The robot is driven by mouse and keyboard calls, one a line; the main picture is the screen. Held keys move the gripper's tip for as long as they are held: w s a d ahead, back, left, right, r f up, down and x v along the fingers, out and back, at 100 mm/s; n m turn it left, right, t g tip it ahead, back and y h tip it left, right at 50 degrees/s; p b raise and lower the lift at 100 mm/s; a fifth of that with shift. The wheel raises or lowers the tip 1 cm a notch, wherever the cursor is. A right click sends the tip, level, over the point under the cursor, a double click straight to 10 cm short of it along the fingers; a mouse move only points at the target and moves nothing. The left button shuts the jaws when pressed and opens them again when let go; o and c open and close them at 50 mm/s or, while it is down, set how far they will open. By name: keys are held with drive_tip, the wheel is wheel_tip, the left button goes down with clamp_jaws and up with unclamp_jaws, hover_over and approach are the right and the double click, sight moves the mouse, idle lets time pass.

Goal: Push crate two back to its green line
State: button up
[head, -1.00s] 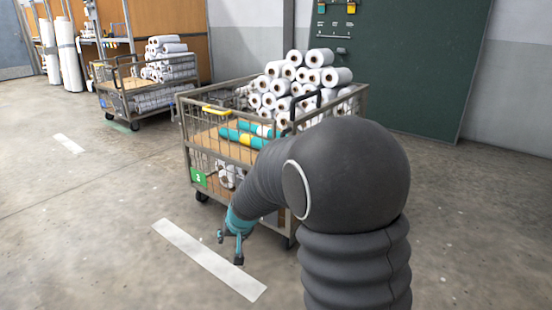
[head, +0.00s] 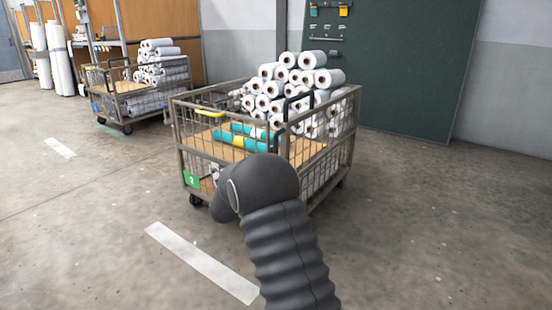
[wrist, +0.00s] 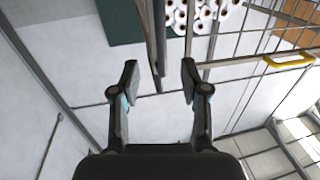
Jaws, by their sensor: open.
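Crate two is a wheeled wire-mesh cage cart (head: 178,125) in the middle of the head view, with a green plate marked 2 (head: 192,180) at its lower front corner. It has a yellow handle (head: 212,112) on its near side and a dark handle on its right. In the wrist view, my gripper (wrist: 160,85) is open, with crate bars and the yellow handle (wrist: 290,62) beyond it. An upright bar appears between the fingertips; I cannot tell whether they touch it. My arm hides the gripper in the head view. I see no green line by crate two.
White rolls (head: 290,90) and teal rolls lie in crate two. Another caged cart (head: 140,100) with rolls stands at the back left. A white floor stripe (head: 200,262) lies in front of crate two. A dark green wall panel (head: 405,70) is behind. Open floor lies left and right.

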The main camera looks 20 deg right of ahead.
drive_tip(key=x, duration=1.3)
drive_tip(key=shift+w+d, duration=0.3)
clamp_jaws()
